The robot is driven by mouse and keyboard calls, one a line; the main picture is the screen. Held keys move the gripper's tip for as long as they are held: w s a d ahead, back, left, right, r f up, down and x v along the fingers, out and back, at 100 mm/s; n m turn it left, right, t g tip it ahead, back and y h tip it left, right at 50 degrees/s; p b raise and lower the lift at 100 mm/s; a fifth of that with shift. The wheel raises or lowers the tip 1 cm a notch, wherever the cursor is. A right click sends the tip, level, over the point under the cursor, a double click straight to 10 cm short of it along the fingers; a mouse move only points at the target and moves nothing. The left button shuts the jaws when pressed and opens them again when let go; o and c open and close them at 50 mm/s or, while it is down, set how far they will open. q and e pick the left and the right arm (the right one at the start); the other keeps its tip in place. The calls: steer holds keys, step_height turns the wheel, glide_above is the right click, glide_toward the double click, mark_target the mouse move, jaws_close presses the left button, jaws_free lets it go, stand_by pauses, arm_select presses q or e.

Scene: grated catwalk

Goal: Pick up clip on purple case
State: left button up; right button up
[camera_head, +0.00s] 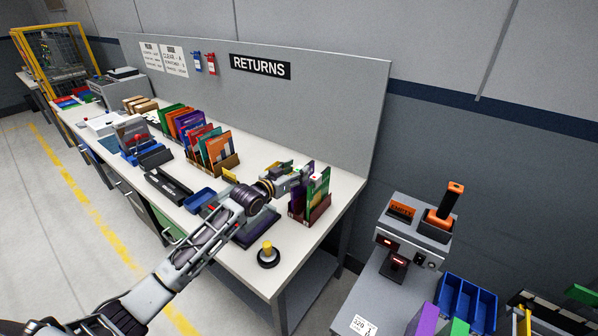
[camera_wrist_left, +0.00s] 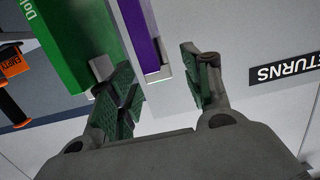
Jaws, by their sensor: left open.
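The purple case (camera_head: 307,172) stands upright beside a green case (camera_head: 322,184) in a dark red holder (camera_head: 318,212) at the table's right end. In the left wrist view the purple case (camera_wrist_left: 143,30) reaches down between my finger pads, with a pale grey piece, seemingly its clip (camera_wrist_left: 163,76), at its lower edge. My left gripper (camera_wrist_left: 156,88) is open around that end; contact is unclear. The green case (camera_wrist_left: 72,40) is left of the purple one, near one finger, with a grey piece at its edge. My right gripper is not in view.
Case racks (camera_head: 212,150) stand left of my wrist, and a blue tray (camera_head: 199,200) lies near it. The RETURNS panel (camera_head: 330,115) rises behind. A grey device with an orange handle (camera_head: 415,232) stands right.

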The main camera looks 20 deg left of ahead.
arm_select(q)
steer(key=shift+x, duration=1.1)
steer(key=c, duration=0.9)
